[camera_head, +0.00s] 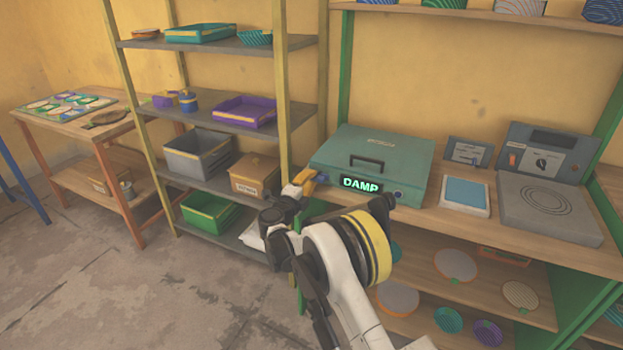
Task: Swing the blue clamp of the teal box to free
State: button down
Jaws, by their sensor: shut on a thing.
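The teal box (385,155) sits closed on the wooden bench, with a black handle (367,161) on its lid. A lit sign on its front reads DAMP (361,185). The clamp's angle cannot be made out.
A blue-topped pad (465,194) and a grey plate device (548,212) stand on the bench to the right. Round plates (456,264) lie on the shelf below. A shelf post (283,80) rises close to the left of the box. The floor (150,285) at left is clear.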

jog(key=c, duration=1.5)
grip_release()
jog(key=shift+o, duration=0.2)
